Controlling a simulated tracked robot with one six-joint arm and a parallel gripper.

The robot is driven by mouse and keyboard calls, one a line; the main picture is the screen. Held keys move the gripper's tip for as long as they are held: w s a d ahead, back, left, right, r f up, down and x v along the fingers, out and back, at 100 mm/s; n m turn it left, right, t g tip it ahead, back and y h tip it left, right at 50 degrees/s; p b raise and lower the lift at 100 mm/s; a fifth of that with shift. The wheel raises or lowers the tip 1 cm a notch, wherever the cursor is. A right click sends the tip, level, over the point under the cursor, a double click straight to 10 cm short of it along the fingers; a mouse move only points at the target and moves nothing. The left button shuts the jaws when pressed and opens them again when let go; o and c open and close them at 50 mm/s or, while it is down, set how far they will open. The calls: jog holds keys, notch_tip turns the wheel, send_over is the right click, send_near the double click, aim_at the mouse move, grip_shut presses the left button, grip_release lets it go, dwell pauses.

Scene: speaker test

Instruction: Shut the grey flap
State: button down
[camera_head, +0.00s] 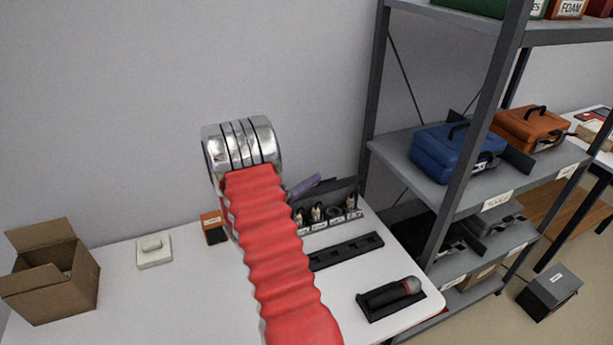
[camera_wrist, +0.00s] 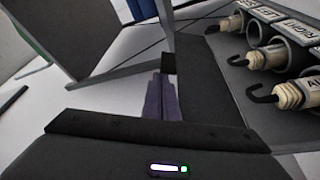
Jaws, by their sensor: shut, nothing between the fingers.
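My gripper (camera_wrist: 162,98) shows two purple fingers pressed together, with nothing between them. In the head view my red sleeved arm hides most of it, and a purple piece that looks like its fingers (camera_head: 304,186) shows beside a holder of labelled connectors. A dark grey panel (camera_head: 346,190) stands up behind these connectors; it may be the grey flap, but I cannot tell for certain. In the wrist view, a dark surface (camera_wrist: 222,78) lies right of the fingers, beside the connectors. Whether the fingers touch it is unclear.
Connectors (camera_wrist: 288,95) stand close on the right in the wrist view. A black strip (camera_head: 345,250) and a microphone-like object (camera_head: 393,292) lie on the white table (camera_head: 180,300). A cardboard box (camera_head: 50,275) sits left. A metal shelf (camera_head: 440,185) stands right.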

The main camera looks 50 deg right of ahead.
jog(key=s+a+f, duration=0.1)
jog(key=s+f, duration=0.2)
jog(key=f, duration=0.1)
jog(key=s+a+f+m, duration=0.1)
jog(key=s+a+f, duration=0.1)
jog(key=f, duration=0.3)
jog(key=shift+s+a+f, duration=0.15)
jog(key=shift+s+a, duration=0.15)
jog(key=shift+s, duration=0.15)
jog(key=shift+f, duration=0.1)
dwell(0.5)
jog(key=v, duration=1)
jog(key=shift+w+a, duration=0.25)
jog(key=shift+w, duration=0.05)
jog(key=shift+w+a+h, duration=0.15)
jog(key=shift+a+h, duration=0.15)
jog(key=shift+a, duration=0.35)
